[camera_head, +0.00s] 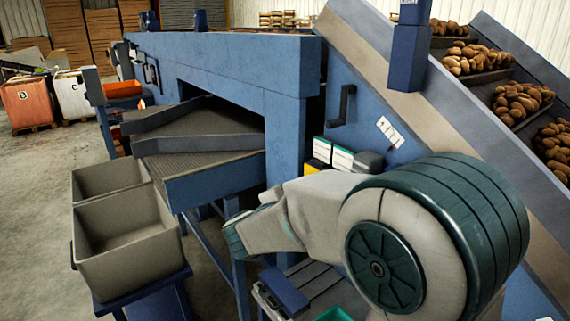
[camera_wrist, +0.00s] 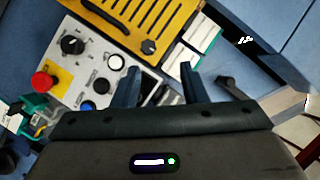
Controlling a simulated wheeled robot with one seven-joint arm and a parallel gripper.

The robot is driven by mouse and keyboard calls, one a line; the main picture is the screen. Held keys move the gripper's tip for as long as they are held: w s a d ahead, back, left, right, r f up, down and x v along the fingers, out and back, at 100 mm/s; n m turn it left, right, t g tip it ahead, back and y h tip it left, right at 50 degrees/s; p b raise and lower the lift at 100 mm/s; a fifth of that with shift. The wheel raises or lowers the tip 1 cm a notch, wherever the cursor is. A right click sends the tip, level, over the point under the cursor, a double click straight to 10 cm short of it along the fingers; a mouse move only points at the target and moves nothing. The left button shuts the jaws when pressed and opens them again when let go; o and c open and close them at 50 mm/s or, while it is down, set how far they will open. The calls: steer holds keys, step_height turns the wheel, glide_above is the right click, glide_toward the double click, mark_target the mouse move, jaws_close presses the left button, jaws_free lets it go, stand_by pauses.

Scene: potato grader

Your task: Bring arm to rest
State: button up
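My arm (camera_head: 300,210) reaches across the lower right of the head view, bent, with its large round joint nearest the camera. I cannot make out my gripper for sure in the head view. In the wrist view my gripper (camera_wrist: 160,82) shows two dark blue fingers standing apart with nothing held between them. Beyond the fingers is a grey control panel (camera_wrist: 92,50) with a red mushroom button (camera_wrist: 43,81), black knobs, a white button and a blue button. I cannot tell how far the fingertips are from the panel.
A yellow slotted panel (camera_wrist: 160,18) and white-green boxes (camera_wrist: 196,42) lie close beyond the fingers. The blue grader frame (camera_head: 225,60) and potato conveyor (camera_head: 480,60) surround the arm. Two grey bins (camera_head: 130,262) stand left. Open floor (camera_head: 40,200) lies at far left.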

steer(key=s+a+r+n+g+y, duration=0.1)
steer(key=s+a+n+g+y, duration=0.1)
steer(key=s+n+y, duration=0.75)
steer(key=s+d+f+n+g, duration=0.2)
steer(key=s+d, duration=0.1)
steer(key=s, duration=0.2)
steer(key=s+d+f+n+g+h+p, duration=0.1)
steer(key=s+d+f+n+g, duration=0.1)
steer(key=s, duration=0.4)
steer(key=s+d+f+n+g, duration=0.2)
steer(key=s+d+n+g, duration=0.1)
steer(key=s+d, duration=0.3)
steer(key=shift+s+f+g+p, duration=0.2)
steer(key=shift+f+g+p, duration=0.1)
steer(key=shift+g, duration=0.2)
steer(key=shift+h, duration=0.25)
steer(key=shift+c, duration=0.3)
